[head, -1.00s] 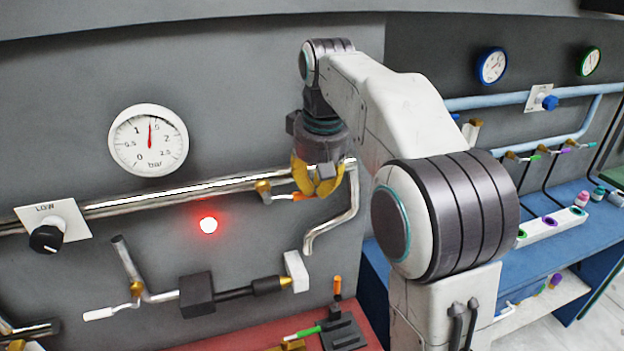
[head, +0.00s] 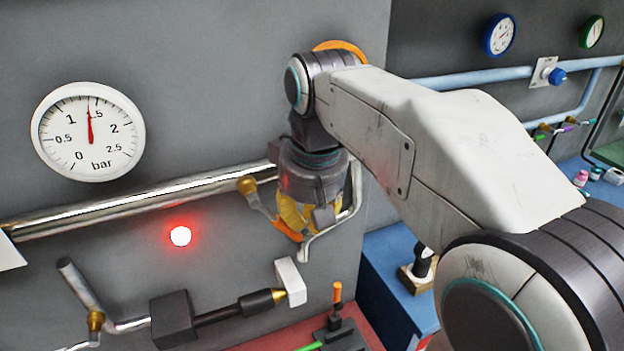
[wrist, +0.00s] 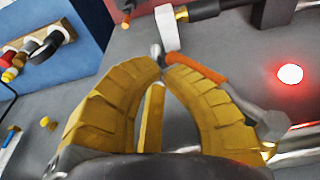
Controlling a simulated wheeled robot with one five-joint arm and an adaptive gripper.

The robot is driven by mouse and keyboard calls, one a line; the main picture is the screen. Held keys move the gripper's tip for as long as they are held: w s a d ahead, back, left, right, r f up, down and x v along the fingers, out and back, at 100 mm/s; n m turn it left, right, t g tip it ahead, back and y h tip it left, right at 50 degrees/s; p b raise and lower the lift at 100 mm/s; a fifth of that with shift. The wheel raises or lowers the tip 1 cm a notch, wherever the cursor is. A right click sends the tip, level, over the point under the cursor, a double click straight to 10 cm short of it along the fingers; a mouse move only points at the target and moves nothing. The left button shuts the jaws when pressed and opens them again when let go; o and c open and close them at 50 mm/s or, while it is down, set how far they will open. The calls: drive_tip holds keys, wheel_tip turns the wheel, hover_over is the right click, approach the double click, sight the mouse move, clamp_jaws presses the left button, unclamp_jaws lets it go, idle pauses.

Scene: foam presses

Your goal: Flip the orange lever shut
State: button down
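The orange lever (head: 287,230) hangs from a brass valve (head: 247,186) on the shiny pipe and slants down to the right. In the wrist view the orange lever (wrist: 197,63) lies along the outer side of the right yellow finger, close to its tip. My gripper (head: 303,228) is beside the lever and hides part of it in the head view. In the wrist view my gripper (wrist: 161,64) has its fingertips together, with nothing visible held between them. The lever is outside the fingers; whether they touch is hard to tell.
A red lamp (head: 180,236) glows below the pipe (head: 130,206). A pressure gauge (head: 88,132) reads near 1.5 bar. The pipe's bent end is close by my gripper. A blue bench (head: 385,290) stands at right.

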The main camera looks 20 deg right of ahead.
drive_tip(key=shift+a+f+b, duration=0.4)
drive_tip(key=shift+a+f, duration=0.5)
drive_tip(key=shift+f, duration=0.1)
drive_tip(key=shift+a, duration=0.1)
idle(0.3)
